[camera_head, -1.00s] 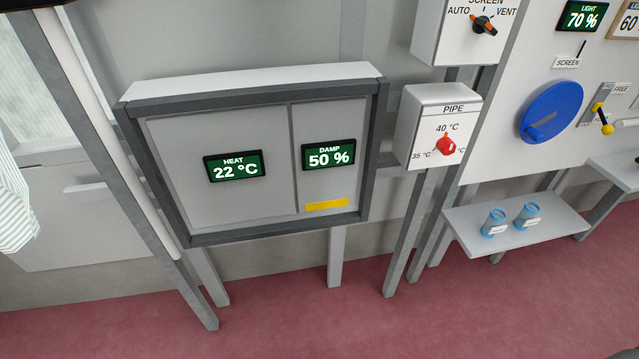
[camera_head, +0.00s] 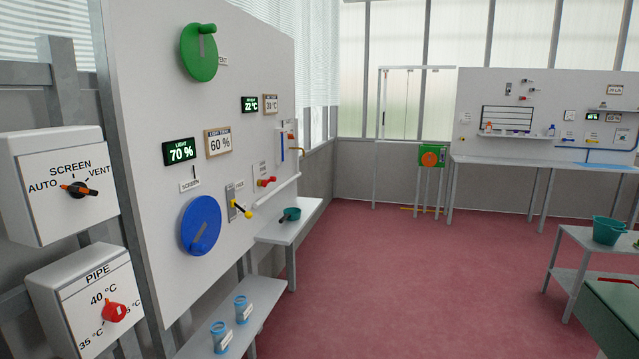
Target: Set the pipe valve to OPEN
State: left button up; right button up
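A white box labelled PIPE (camera_head: 70,283) is at the lower left, with a red knob (camera_head: 114,313) on its face among temperature marks. The knob's exact setting is hard to read at this angle. On the grey-white panel beside it are a yellow-tipped lever (camera_head: 241,209), a red handle (camera_head: 266,182) and a yellow-ended handle beside a blue bar (camera_head: 283,147). No readable OPEN mark shows, so I cannot tell which is the pipe valve. Neither of my grippers is in view.
The panel also bears a blue wheel (camera_head: 201,226) and a green wheel (camera_head: 199,52). A low shelf with blue jars (camera_head: 220,338) juts out below. Red floor (camera_head: 390,270) is open ahead. A small table (camera_head: 590,245) stands at right, a long bench (camera_head: 540,165) at the back.

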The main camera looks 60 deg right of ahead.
aim_at(273, 178)
jog(key=z, duration=2.1)
jog(key=i, duration=1.45)
jog(key=z, duration=0.25)
jog(key=i, duration=2)
jog(key=u, duration=0.5)
